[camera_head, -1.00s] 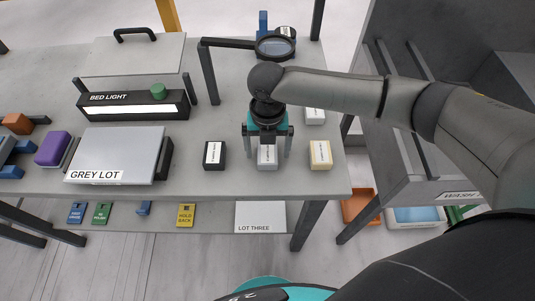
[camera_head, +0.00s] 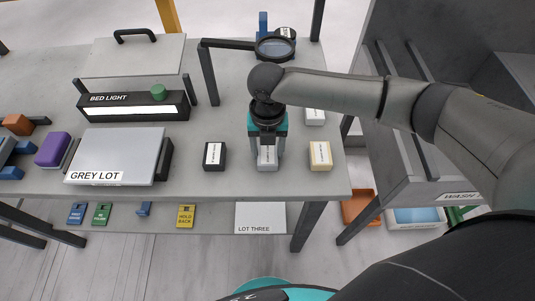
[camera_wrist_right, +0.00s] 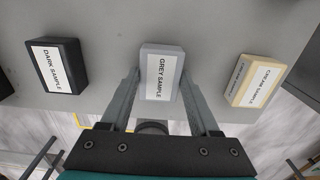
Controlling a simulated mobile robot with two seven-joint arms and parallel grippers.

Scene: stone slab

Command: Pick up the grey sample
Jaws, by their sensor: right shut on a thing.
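The grey sample (camera_head: 267,158) is a small grey block with a white label on the slab, between the dark sample (camera_head: 214,156) and the cream sample (camera_head: 320,156). My right gripper (camera_head: 267,150) reaches down over it and is shut on it, one finger on each side. In the right wrist view the grey sample (camera_wrist_right: 160,73) reads "GREY SAMPLE" and sits between the fingertips of my right gripper (camera_wrist_right: 160,80). It appears to rest on the slab still. My left gripper is not in view.
The dark sample (camera_wrist_right: 58,66) and cream sample (camera_wrist_right: 253,81) stand close on either side. A "GREY LOT" board (camera_head: 118,153) and a "BED LIGHT" bar (camera_head: 133,105) are to the left. A magnifier (camera_head: 275,47) and a white block (camera_head: 314,117) are behind. The slab's front edge is near.

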